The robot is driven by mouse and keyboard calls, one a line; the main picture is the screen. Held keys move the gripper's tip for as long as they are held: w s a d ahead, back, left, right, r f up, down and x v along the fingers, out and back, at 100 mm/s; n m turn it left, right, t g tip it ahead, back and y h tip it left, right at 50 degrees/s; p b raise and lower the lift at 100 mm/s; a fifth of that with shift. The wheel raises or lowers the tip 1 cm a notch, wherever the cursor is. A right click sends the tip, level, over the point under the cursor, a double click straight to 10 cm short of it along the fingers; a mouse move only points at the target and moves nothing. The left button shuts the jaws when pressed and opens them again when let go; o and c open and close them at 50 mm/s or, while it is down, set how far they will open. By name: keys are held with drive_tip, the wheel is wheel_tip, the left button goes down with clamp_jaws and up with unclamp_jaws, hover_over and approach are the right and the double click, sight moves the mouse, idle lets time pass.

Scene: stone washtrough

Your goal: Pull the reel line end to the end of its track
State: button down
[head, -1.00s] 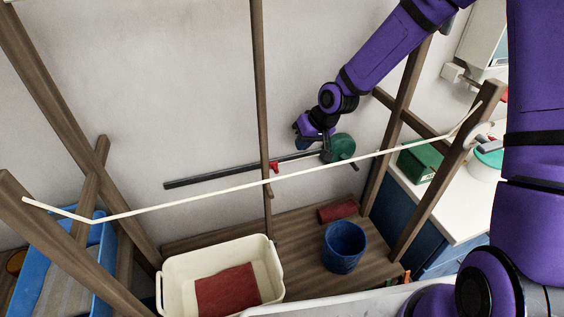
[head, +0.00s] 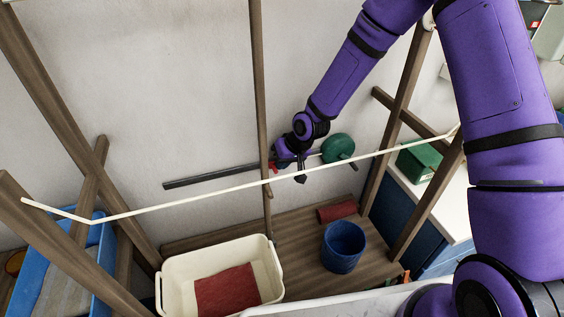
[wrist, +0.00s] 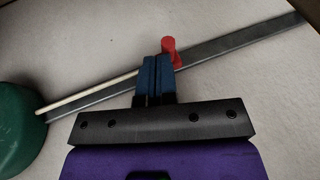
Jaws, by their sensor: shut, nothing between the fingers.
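The reel line end is a red knob (head: 272,168) on a dark straight track (head: 208,177) along the wall. It also shows in the wrist view (wrist: 170,48), just past my fingertips. The green reel (head: 338,148) sits at the track's right end in the head view and at the left edge of the wrist view (wrist: 20,125). A thin pale line (wrist: 90,92) runs from the reel towards the knob, partly hidden by my fingers. My gripper (wrist: 156,62) is shut and empty, close beside the knob; I cannot tell whether they touch.
A pale cord (head: 225,188) stretches across the view in front of the track. Wooden posts (head: 262,90) stand upright near it. Below are a cream tub (head: 175,285) with a red cloth and a blue bucket (head: 343,247) on a wooden bench.

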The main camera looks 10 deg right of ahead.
drive_tip(key=shift+s+a, duration=0.25)
drive_tip(key=shift+a, duration=0.95)
drive_tip(key=shift+s+a, duration=0.2)
drive_tip(key=shift+a, duration=1)
